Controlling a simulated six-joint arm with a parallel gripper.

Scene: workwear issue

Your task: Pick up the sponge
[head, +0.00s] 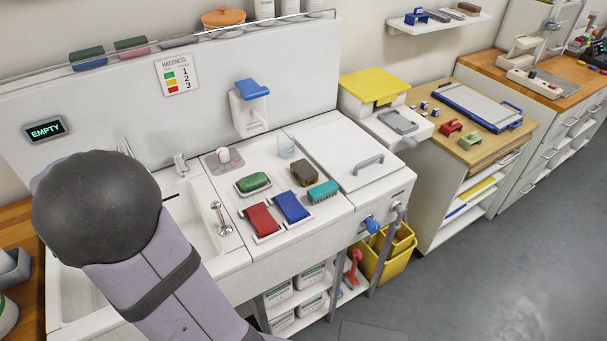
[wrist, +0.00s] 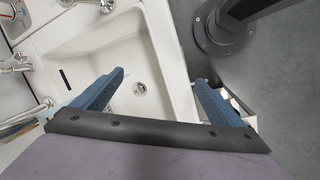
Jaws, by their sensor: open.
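A dark brown block with a greenish top (head: 304,173), which looks like a sponge, lies on the white counter right of the sink. Its exact kind is hard to tell at this size. My gripper (wrist: 160,78) shows in the wrist view with its two blue fingers apart and nothing between them. It is over the white sink basin (wrist: 85,62), away from the brown block. In the head view the gripper is out of sight, and my arm covers part of the sink. The wrist view does not show the block.
Near the block are a green bar on a dish (head: 253,182), a teal brush (head: 323,192), red (head: 263,220) and blue (head: 291,207) pieces, and a clear cup (head: 286,147). A tap (head: 181,165) and a lidded box (head: 352,160) flank this area. Block-like items (head: 131,44) sit on the rear ledge.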

